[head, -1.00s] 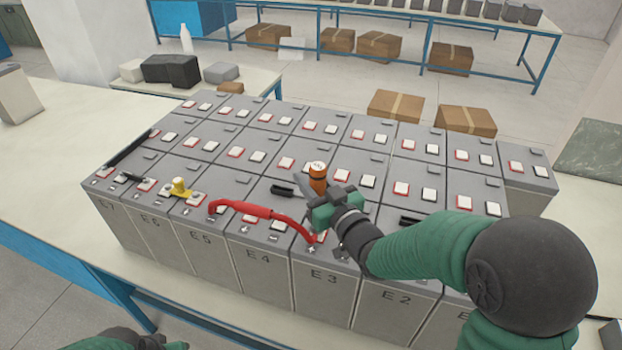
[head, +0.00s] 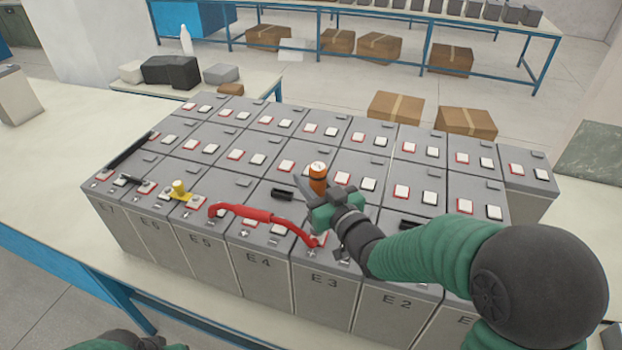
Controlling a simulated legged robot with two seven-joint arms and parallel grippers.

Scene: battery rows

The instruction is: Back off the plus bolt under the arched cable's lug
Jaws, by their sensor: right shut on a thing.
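The red arched cable (head: 262,215) runs over the front row, from a cell near E5 to cell E3. Its right lug (head: 318,240) lies on the E3 top by my right gripper. The plus bolt there is not clearly visible. My right gripper (head: 322,208) is shut on an orange-handled tool (head: 318,180), held upright above the E3 cell. The gripper hides the tool's lower end, so I cannot tell whether it touches the bolt. Part of my left arm (head: 130,341) shows at the bottom left edge; its jaws cannot be made out.
Grey battery cells stand in rows on a cream bench (head: 50,180). A yellow-topped piece (head: 180,190) sits near E5, with a black bar (head: 127,150) at the left. Black links (head: 283,194) lie between cells. Bare bench is free at the left.

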